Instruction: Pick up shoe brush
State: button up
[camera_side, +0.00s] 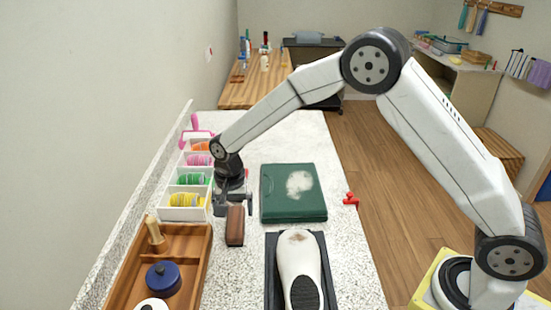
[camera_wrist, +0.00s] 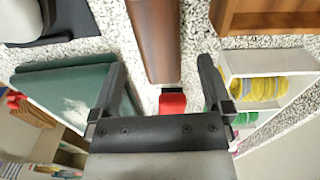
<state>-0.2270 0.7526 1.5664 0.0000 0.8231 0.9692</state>
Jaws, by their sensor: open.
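The shoe brush, a long brown block (camera_side: 235,226), lies on the speckled worktop between the wooden tray and the green case. In the wrist view the brown block (camera_wrist: 155,40) runs from the top edge down to between the fingers. My gripper (camera_side: 234,204) points down just behind the brush's far end in the side view. In the wrist view my gripper (camera_wrist: 162,66) is open, with one finger on each side of the brush's near end and visible gaps. No grip on it shows. The brush's underside is hidden.
A wooden tray (camera_side: 204,262) with a blue tin (camera_side: 163,278) is at left. A white organizer (camera_side: 181,213) with colored coils stands close to the gripper. A green case (camera_side: 293,209), a white shoe (camera_side: 298,265) and a red piece (camera_side: 351,199) are to the right.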

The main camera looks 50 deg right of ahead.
aim_at(235, 220)
jog(key=shift+f, duration=2.05)
jog(key=c, duration=1.3)
jog(key=shift+r, duration=0.15)
